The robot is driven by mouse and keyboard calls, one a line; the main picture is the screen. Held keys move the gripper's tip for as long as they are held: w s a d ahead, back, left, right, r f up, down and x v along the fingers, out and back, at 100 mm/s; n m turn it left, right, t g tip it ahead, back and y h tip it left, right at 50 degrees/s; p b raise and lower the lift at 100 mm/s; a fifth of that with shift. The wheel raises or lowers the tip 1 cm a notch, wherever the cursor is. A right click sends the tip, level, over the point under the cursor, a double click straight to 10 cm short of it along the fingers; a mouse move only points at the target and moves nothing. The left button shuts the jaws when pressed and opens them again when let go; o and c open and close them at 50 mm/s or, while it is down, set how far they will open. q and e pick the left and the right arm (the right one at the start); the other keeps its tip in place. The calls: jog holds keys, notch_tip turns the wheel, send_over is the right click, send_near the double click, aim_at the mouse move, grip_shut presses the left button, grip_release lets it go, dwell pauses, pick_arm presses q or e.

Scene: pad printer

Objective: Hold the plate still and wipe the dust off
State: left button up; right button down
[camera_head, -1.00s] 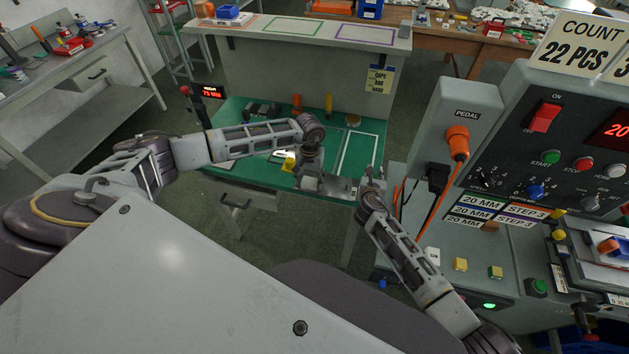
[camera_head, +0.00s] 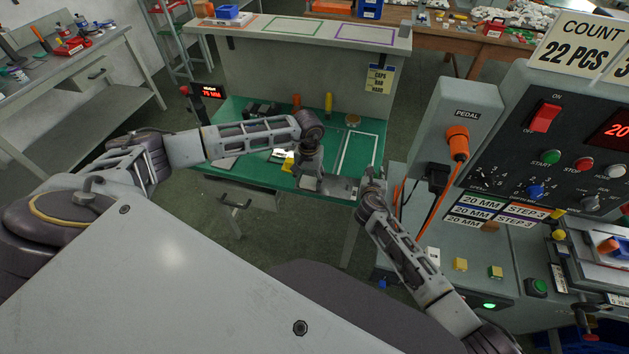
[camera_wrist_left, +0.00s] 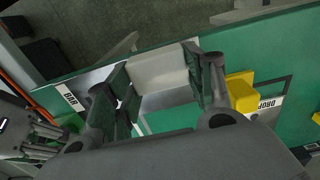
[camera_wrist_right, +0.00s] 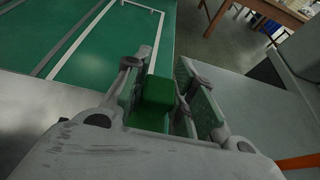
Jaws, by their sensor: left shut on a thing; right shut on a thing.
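My left gripper (camera_head: 309,180) is at the front edge of the green-topped bench. In the left wrist view its fingers (camera_wrist_left: 160,85) are shut on a pale, off-white block (camera_wrist_left: 158,70). A flat grey metal plate (camera_head: 342,188) shows between my two grippers in the head view. The block is over or against the plate; contact cannot be made out. My right gripper (camera_head: 371,186) is at the plate's right end. In the right wrist view its fingers (camera_wrist_right: 165,95) are shut on a green block (camera_wrist_right: 157,92). Dust is too small to see.
A yellow block (camera_wrist_left: 241,90) stands by a DROP label, right of my left fingers in the left wrist view. A BAR label (camera_wrist_left: 71,98) is on the other side. The printer cabinet (camera_head: 470,115) stands close on the right.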

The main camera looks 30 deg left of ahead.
pick_arm(q)
jog(key=shift+r, duration=1.65)
pick_arm(e)
jog(key=shift+a, duration=0.1)
pick_arm(q)
jog(key=shift+w, duration=0.1)
jog(key=shift+w+f, duration=0.75)
jog(key=shift+w, duration=0.2)
jog(key=shift+w+f, duration=0.75)
jog(key=shift+w, duration=0.15)
jog(key=shift+f, duration=1)
pick_arm(e)
jog(key=c, duration=1.1)
grip_release()
jog(key=shift+s, duration=0.25)
pick_arm(q)
jog(key=shift+s+f, duration=0.1)
pick_arm(e)
jog(key=shift+v, duration=3.8)
